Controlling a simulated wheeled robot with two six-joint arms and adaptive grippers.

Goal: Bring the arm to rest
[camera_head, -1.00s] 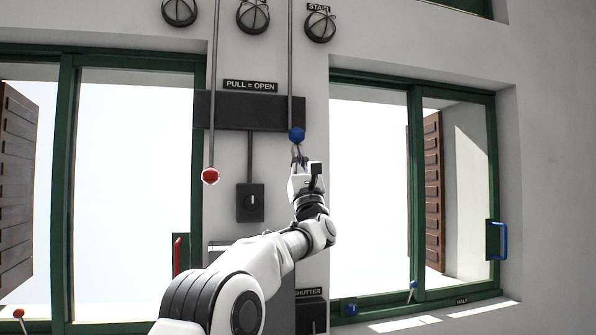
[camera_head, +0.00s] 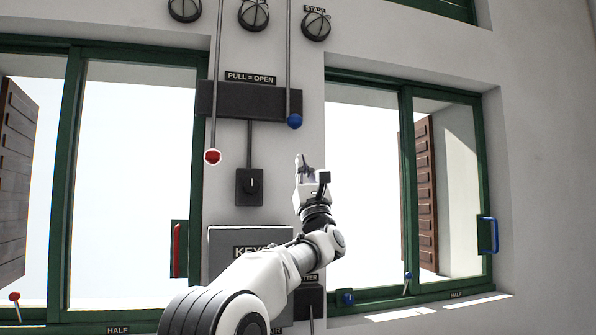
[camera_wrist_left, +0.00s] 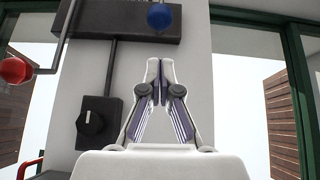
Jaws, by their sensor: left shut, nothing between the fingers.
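My left gripper (camera_head: 303,163) is shut and empty in the head view. It points up in front of the white pillar, below the blue knob (camera_head: 294,121) and apart from it. In the left wrist view its two fingertips (camera_wrist_left: 156,68) meet, with bare wall behind them. The blue knob shows above them in that view (camera_wrist_left: 160,17). The red knob (camera_head: 212,157) hangs lower on its own rod, to the left of my gripper. My right gripper is not in view.
A dark box (camera_head: 248,101) under a "PULL = OPEN" label and a switch (camera_head: 249,187) are on the pillar. A grey key box (camera_head: 234,247) is partly behind my arm. Green-framed windows flank the pillar; the right one has a blue handle (camera_head: 488,235).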

